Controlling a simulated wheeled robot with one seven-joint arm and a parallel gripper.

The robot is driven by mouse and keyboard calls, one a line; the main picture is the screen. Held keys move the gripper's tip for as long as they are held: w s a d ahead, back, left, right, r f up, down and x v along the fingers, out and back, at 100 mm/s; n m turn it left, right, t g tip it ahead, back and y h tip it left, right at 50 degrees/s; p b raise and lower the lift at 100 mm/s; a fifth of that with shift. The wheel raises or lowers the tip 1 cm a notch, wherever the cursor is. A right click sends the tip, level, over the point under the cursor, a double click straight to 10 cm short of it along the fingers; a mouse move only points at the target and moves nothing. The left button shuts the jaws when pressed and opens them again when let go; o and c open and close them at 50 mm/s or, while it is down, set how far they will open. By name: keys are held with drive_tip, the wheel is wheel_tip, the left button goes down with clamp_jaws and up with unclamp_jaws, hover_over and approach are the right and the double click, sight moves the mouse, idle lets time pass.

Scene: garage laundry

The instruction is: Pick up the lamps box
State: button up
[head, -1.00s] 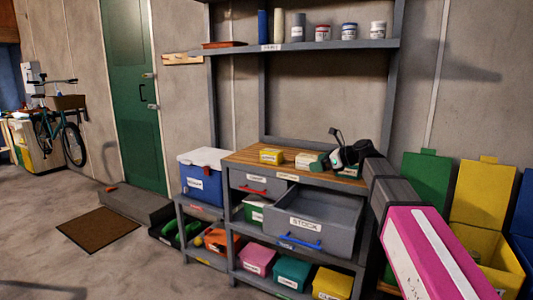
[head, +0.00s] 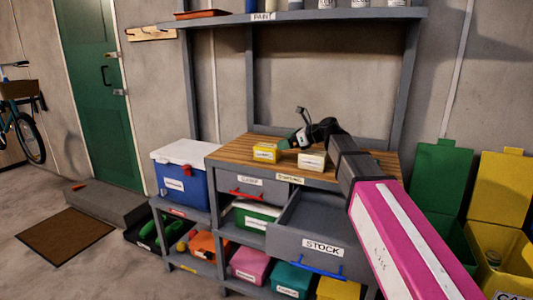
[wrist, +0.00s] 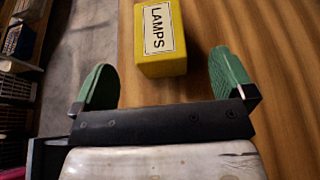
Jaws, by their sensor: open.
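The lamps box is a small yellow box (wrist: 160,62) with a white label reading LAMPS. It lies on the wooden bench top, ahead of my fingers in the wrist view. In the head view the yellow box (head: 266,152) sits near the left part of the bench top (head: 236,146). My gripper (wrist: 166,84) is open, with its two green fingertips apart and nothing between them. The box lies just beyond the fingertips, between their lines. In the head view my gripper (head: 291,142) is above the bench, to the right of the yellow box.
A pale box (head: 312,160) stands on the bench right of the yellow box, close to my arm. An open grey STOCK drawer (head: 306,240) juts out below. A blue cooler with a white lid (head: 182,178) stands left of the bench. A shelf (head: 300,15) hangs above.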

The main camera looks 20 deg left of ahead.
sight(268, 145)
drive_tip(key=x, duration=0.7)
drive_tip(key=shift+s+a, duration=0.1)
drive_tip(key=shift+a, duration=0.2)
drive_tip(key=shift+c, duration=0.3)
drive_tip(key=c, duration=1)
